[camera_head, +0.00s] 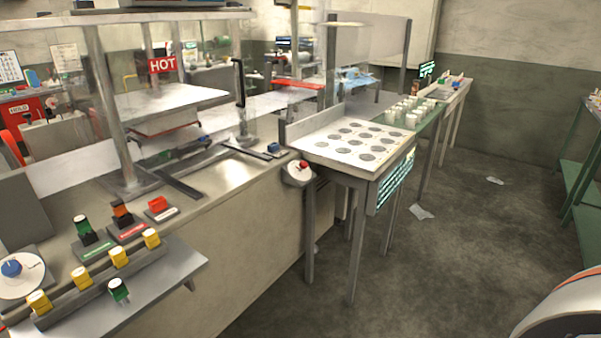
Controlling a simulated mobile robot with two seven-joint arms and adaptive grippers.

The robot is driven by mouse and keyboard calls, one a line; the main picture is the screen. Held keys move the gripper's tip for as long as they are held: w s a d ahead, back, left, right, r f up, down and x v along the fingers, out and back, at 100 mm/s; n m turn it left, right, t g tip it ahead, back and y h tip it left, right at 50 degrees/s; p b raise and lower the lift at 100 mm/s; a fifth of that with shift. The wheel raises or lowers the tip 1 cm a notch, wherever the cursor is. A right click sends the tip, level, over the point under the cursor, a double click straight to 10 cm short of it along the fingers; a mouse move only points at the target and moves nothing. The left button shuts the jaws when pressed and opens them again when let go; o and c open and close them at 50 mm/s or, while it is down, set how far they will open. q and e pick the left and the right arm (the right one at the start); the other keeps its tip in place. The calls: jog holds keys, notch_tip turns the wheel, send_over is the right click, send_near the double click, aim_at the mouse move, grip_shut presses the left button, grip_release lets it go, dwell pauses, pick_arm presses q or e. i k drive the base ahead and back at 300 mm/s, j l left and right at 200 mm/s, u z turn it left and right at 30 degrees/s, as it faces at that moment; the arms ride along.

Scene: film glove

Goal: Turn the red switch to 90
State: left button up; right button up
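A small red switch (303,165) sits on a round white dial plate (294,173) at the right end of the bench, beside the white table with holes. Its exact angle and any scale marks are too small to read. Another round dial with a blue knob (11,268) is at the far left, and a red push button (157,203) is on the bench nearer to me. Neither of my grippers is in view, and nothing touches the red switch.
The white table (330,152) stands right of the switch on thin legs. Open concrete floor (440,270) lies in front and to the right.

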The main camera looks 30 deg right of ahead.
aim_at(303, 164)
jog(key=i+l, duration=0.15)
jog(key=l, duration=0.3)
jog(key=i+l, duration=0.15)
jog(key=l, duration=0.3)
jog(key=i+l, duration=0.15)
jog(key=l, duration=0.3)
jog(key=i+l+z, duration=0.1)
jog(key=l, duration=0.35)
jog(key=i+l, duration=0.25)
jog(key=l, duration=0.2)
jog(key=i+l, duration=0.15)
jog(key=l, duration=0.3)
jog(key=i+l, duration=0.15)
jog(key=l, duration=0.25)
jog(key=i+l, duration=0.2)
jog(key=l, duration=0.25)
jog(key=z, duration=0.05)
